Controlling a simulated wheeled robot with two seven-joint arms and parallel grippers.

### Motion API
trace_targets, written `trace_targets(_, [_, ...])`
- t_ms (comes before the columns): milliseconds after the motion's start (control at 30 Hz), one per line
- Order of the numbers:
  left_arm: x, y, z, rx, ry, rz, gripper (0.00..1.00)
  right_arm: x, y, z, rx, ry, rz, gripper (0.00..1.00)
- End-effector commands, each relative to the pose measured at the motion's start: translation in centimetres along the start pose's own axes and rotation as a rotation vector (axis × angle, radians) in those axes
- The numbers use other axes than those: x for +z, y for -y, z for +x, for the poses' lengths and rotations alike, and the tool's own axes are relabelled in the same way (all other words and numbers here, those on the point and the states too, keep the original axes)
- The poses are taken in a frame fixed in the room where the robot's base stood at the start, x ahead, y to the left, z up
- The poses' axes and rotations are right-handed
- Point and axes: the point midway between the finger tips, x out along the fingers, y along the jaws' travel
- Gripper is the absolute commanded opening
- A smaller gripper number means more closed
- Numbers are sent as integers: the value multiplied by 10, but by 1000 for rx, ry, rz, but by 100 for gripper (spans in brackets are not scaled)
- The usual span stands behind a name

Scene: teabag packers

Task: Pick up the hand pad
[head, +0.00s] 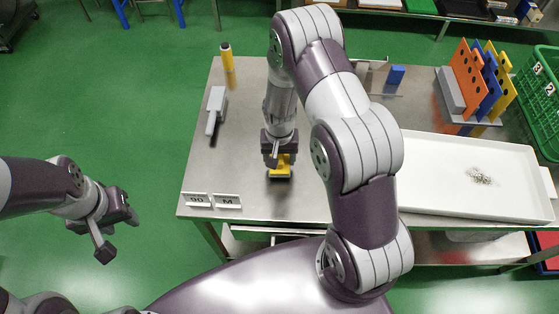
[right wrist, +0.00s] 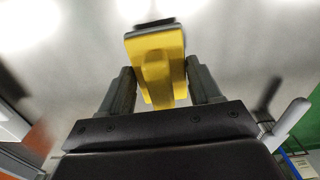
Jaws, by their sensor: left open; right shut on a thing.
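The hand pad is a yellow block with a grey base (head: 280,172) near the front middle of the steel table. In the right wrist view the yellow hand pad (right wrist: 157,62) stands between the two dark fingers. My right gripper (head: 279,160) is shut on its yellow handle from above; the same gripper shows in the right wrist view (right wrist: 160,92). I cannot tell whether the pad's base touches the table. My left gripper (head: 118,228) is open and empty, off the table's left side above the green floor.
The steel table (head: 240,130) holds a grey-handled tool (head: 214,108), a yellow cylinder (head: 227,58), number signs (head: 212,200) and a small blue block (head: 397,75). A white tray (head: 420,165) lies right, with coloured boards (head: 465,72) and a green crate (head: 540,95) behind it.

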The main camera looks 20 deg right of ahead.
Motion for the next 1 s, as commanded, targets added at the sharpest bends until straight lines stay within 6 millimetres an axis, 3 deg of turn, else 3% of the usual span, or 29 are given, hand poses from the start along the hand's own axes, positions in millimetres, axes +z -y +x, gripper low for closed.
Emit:
trace_targets(67, [1, 0, 5, 0, 0, 0, 43, -1, 0, -15, -2, -5, 0, 32])
trace_targets(500, [3, 0, 24, 0, 0, 0, 43, -69, -70, -74, -1, -4, 3, 32])
trace_targets(700, [3, 0, 25, 0, 0, 0, 43, -81, -83, -86, 0, -1, 1, 32])
trace_targets(967, [3, 0, 25, 0, 0, 0, 43, -82, -84, -88, 0, 0, 0, 32])
trace_targets(1000, [3, 0, 25, 0, 0, 0, 43, -82, -84, -87, 0, 0, 0, 50])
